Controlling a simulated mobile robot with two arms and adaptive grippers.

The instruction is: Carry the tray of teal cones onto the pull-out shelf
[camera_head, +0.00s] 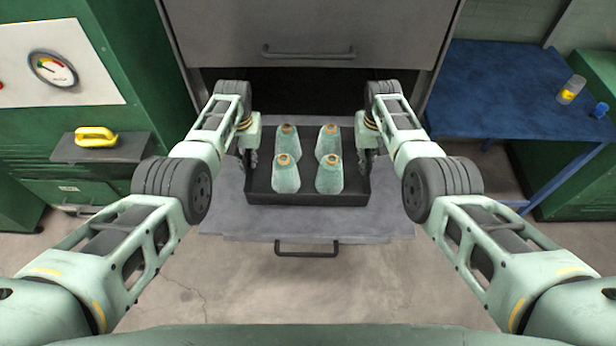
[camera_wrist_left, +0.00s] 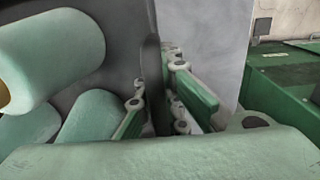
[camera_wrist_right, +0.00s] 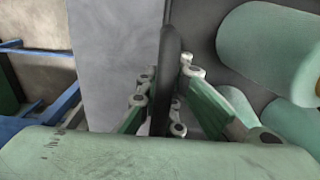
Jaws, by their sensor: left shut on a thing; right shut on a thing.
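The black tray (camera_head: 306,198) holds several teal cones (camera_head: 285,175) standing upright. In the head view the tray is over the grey pull-out shelf (camera_head: 225,212); I cannot tell whether it touches the shelf. My left gripper (camera_head: 251,160) is shut on the tray's left wall, and the left wrist view shows the wall between its fingers (camera_wrist_left: 160,105). My right gripper (camera_head: 364,160) is shut on the right wall, which also shows between its fingers in the right wrist view (camera_wrist_right: 160,105). Teal cones show beside the wall in both wrist views.
A dark opening lies behind the tray, under a grey panel with a handle (camera_head: 308,52). The shelf's front handle (camera_head: 306,249) faces me. A blue table (camera_head: 490,95) stands at right. Green cabinets flank the left, with a yellow object (camera_head: 95,137) on a small ledge.

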